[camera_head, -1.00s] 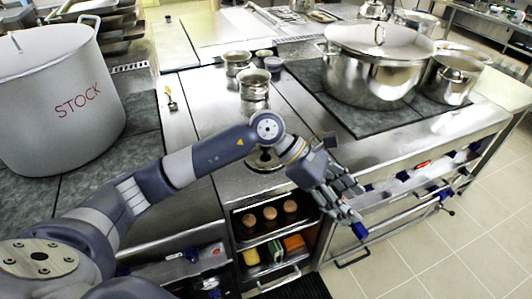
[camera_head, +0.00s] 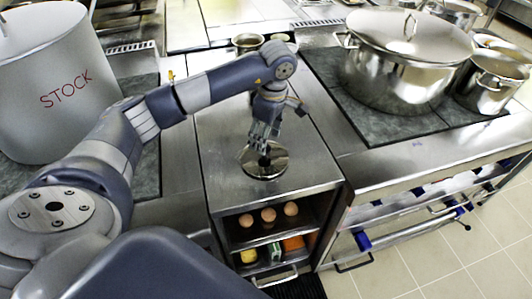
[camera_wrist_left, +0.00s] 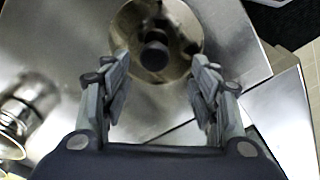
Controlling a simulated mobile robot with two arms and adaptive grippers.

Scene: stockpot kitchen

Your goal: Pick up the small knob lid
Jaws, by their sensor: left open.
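The small knob lid (camera_head: 262,172) is a round, shiny metal lid with a dark knob. It lies on the steel counter above the open shelf. In the left wrist view the lid (camera_wrist_left: 183,22) is at the top, with its black knob (camera_wrist_left: 154,55) between and beyond the fingertips. My left gripper (camera_head: 263,152) points down over the lid and covers part of it in the head view. In the left wrist view my left gripper (camera_wrist_left: 160,72) is open, with a finger on each side of the knob and nothing held. My right gripper is not in view.
A large stock pot (camera_head: 45,95) stands at left. A big lidded pot (camera_head: 400,70) and a smaller pot (camera_head: 490,85) stand on the right cooktop. A small metal pot (camera_head: 247,42) is behind my arm. Eggs (camera_head: 268,215) sit in the shelf below. Counter around the lid is clear.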

